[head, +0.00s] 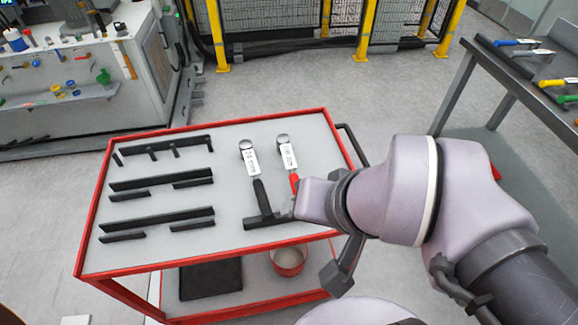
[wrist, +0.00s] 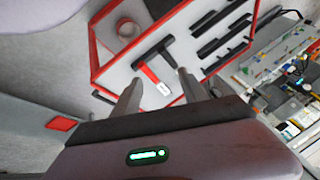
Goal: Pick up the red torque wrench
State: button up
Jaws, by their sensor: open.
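The red torque wrench (head: 294,182) lies on the cart top in the head view, its round head away from me and its white label facing up. The near end of its handle is hidden behind my arm. In the wrist view, its red handle (wrist: 149,73) and white label show between my fingers. My gripper (wrist: 158,80) is open and empty, with one finger to each side of the wrench in that view. I cannot tell how high the fingertips are above it. In the head view, my wrist hides most of the fingers.
A black-handled torque wrench (head: 259,190) lies close to the left of the red one. Several black rack bars (head: 160,185) stand on the left of the red-rimmed cart (head: 150,262). A bowl (head: 288,262) sits on its lower shelf. A dark workbench (head: 525,65) with tools stands at right.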

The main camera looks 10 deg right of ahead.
jog(key=w+d+f+n+g+p, duration=0.1)
jog(key=w+d+f+n+p, duration=0.2)
jog(key=w, duration=0.8)
jog(key=b, duration=0.5)
send_near(291, 174)
notch_tip(291, 174, down, 4)
jog(key=s+d, duration=0.1)
jog(key=s, duration=0.1)
jog(key=shift+y, duration=0.4)
jog(key=b+x, duration=0.2)
jog(key=x, duration=0.4)
jog(key=shift+w+a+r, duration=0.1)
jog(key=shift+w+a, duration=0.05)
jog(key=shift+r, duration=0.1)
grip_shut()
